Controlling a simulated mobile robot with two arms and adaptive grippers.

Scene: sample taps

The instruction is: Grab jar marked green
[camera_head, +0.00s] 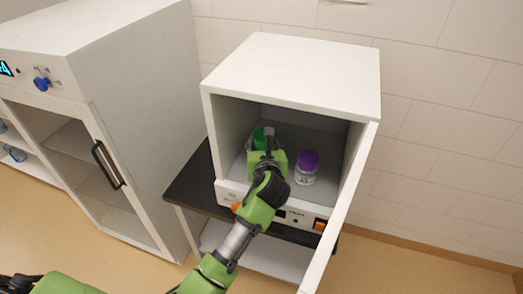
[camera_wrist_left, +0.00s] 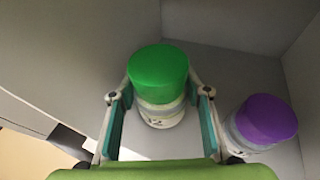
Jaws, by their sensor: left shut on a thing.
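The jar with the green lid (camera_wrist_left: 158,75) stands upright inside the open white cabinet, and its lid partly shows in the head view (camera_head: 259,138). My left gripper (camera_wrist_left: 160,110) reaches into the cabinet with one finger on each side of this jar and is shut on it. In the head view the gripper (camera_head: 266,145) hides most of the jar. A second jar with a purple lid (camera_wrist_left: 265,120) stands to the right of the gripper, apart from it; it also shows in the head view (camera_head: 306,168). My right gripper is not in view.
The white cabinet (camera_head: 300,70) stands on a dark table (camera_head: 187,190), its door (camera_head: 340,215) open at the right. Its side walls and roof enclose my gripper. A larger white unit (camera_head: 130,120) with a black-handled door stands at the left.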

